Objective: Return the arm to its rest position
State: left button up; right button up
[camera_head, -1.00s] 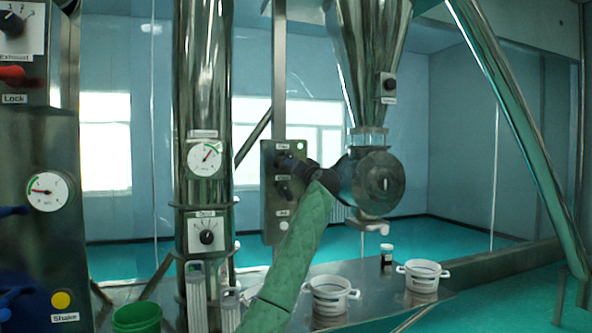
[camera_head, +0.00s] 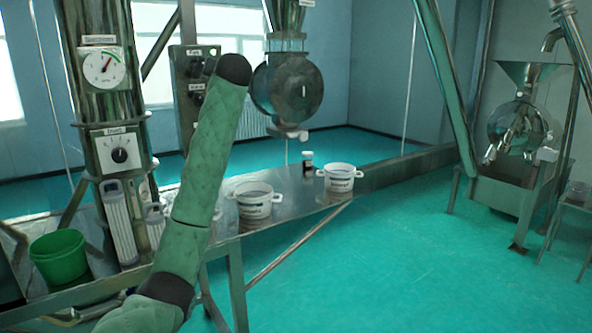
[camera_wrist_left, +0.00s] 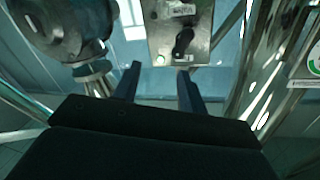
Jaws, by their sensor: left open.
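My left arm (camera_head: 205,160), in a green quilted cover, rises from the bottom of the head view. Its dark end overlaps the right edge of the grey control panel (camera_head: 186,108), and the left gripper's fingers are hidden there. In the left wrist view my left gripper (camera_wrist_left: 158,70) is open, with two dark fingers apart and nothing between them. The control panel (camera_wrist_left: 168,42) with a dark knob (camera_wrist_left: 183,40) is beyond the fingertips; no contact shows. My right gripper is in neither view.
Left of the arm stand a steel column with a gauge (camera_head: 104,67) and a green bucket (camera_head: 60,257). Right of it are a round steel valve housing (camera_head: 287,86), two white pots (camera_head: 254,205) (camera_head: 340,182) and a small dark bottle (camera_head: 308,165). Open floor (camera_head: 400,260) lies at right.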

pick_arm(q)
jog(key=s+d+f+m+g+h, duration=0.2)
jog(key=s+f, duration=0.5)
jog(key=f, duration=1.1)
jog(key=s+d+f+g+h, duration=0.25)
jog(key=s+f, duration=0.35)
jog(key=f, duration=1.3)
jog(key=s+d+f+m+g+h, duration=0.2)
jog(key=s+f, duration=0.5)
jog(key=f, duration=1.1)
jog(key=s+f+n+g, duration=0.1)
jog(key=s+f+g, duration=0.3)
jog(key=s+f, duration=1.5)
jog(key=s+f+g+h, duration=0.1)
jog(key=s+f+g, duration=0.3)
jog(key=s+f, duration=1.6)
jog(key=s+a, duration=0.1)
jog(key=s, duration=0.6)
jog(key=shift+s+n+g, duration=0.35)
jog(key=shift+s+n, duration=0.05)
jog(key=shift+f, duration=0.1)
